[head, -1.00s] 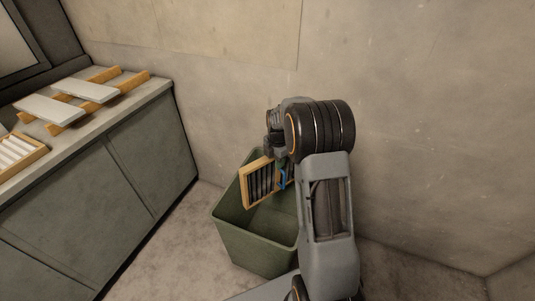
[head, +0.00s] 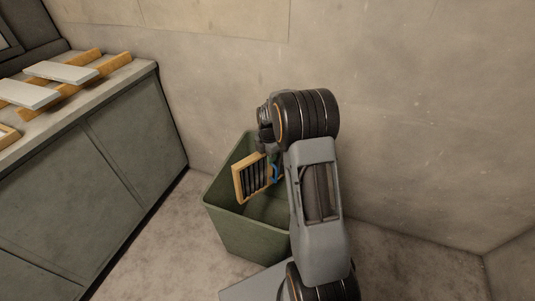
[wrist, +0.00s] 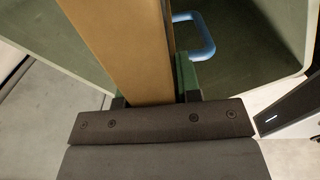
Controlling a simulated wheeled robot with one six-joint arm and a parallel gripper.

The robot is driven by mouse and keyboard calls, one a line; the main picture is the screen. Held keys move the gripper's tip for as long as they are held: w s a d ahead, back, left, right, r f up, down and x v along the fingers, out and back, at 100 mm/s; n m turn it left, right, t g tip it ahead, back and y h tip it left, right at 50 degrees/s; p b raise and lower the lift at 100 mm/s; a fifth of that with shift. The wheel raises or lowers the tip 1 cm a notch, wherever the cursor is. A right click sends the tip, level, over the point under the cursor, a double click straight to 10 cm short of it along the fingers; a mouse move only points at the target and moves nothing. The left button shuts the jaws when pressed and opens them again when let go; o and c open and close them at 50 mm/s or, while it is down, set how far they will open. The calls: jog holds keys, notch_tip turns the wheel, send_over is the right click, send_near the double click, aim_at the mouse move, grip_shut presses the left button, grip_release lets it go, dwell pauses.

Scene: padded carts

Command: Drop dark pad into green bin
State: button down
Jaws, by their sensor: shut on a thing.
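The dark pad (head: 256,178) is a row of dark slats in a tan wooden frame with a blue handle (head: 276,173) on its right side. My gripper (wrist: 152,98) is shut on the pad's frame; the tan edge of the pad (wrist: 120,45) fills the middle of the wrist view. The green bin (head: 243,232) stands on the floor below. The pad hangs upright over the bin's opening, its lower part seeming to be at about rim height. My arm hides the bin's right side and most of my gripper in the head view.
A grey-green cabinet (head: 110,160) stands at the left, with light boards (head: 62,72) on wooden rails on its top. A tray edge (head: 8,137) shows at the far left. A bare wall is behind the bin. Clear floor lies between cabinet and bin.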

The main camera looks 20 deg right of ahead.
jog(key=c, duration=0.7)
grip_release()
jog(key=shift+c, duration=0.2)
notch_tip(320, 180, up, 13)
jog(key=p, duration=0.3)
jog(key=shift+s+p, duration=0.1)
jog(key=shift+p, duration=0.3)
jog(key=shift+r, duration=0.4)
